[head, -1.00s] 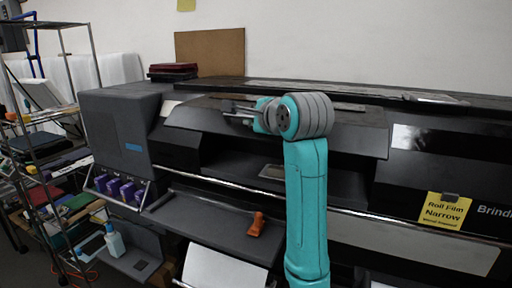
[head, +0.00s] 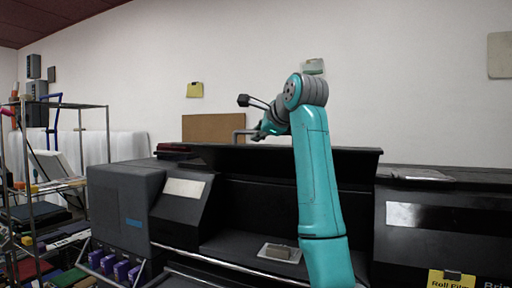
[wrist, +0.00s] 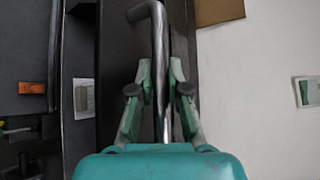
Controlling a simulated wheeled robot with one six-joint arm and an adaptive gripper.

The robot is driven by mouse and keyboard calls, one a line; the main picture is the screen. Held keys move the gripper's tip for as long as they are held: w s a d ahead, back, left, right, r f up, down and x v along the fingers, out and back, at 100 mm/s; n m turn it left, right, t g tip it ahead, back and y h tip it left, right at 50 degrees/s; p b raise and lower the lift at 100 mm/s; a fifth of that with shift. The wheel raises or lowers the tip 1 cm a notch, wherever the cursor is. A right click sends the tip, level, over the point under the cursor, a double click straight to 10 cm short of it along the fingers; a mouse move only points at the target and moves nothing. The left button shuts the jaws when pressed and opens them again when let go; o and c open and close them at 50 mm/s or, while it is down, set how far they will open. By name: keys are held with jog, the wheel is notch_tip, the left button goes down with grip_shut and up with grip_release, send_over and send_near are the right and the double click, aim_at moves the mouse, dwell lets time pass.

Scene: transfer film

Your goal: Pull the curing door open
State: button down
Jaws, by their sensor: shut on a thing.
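The curing door (head: 340,151) is the long dark panel on top of the printer. In the head view it is swung up, with its edge high and a dark opening below it. Its metal bar handle (head: 239,133) sticks up near the door's left part. My gripper (head: 264,128) is at that handle. In the wrist view the handle (wrist: 160,45) runs between the two green-tipped fingers of my gripper (wrist: 161,95), which are shut on it. My arm hides part of the door and opening.
A pale plate with a grey block (head: 279,252) lies inside the opening. A grey printer housing (head: 123,208) stands left, beside a wire rack (head: 107,135). A brown board (head: 213,128) leans on the wall behind. A yellow sign (head: 451,280) is at lower right.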

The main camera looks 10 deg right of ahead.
jog(key=shift+w+d+r+g, duration=0.25)
jog(key=shift+w+r, duration=0.1)
jog(key=shift+r, duration=0.2)
jog(key=shift+w+d+r+g, duration=0.15)
jog(key=shift+w+d+r, duration=0.15)
jog(key=shift+r, duration=0.2)
jog(key=shift+m, duration=0.3)
jog(key=shift+w, duration=0.1)
jog(key=c, duration=1.1)
grip_release()
jog(key=shift+c, duration=0.2)
jog(key=v, duration=1.2)
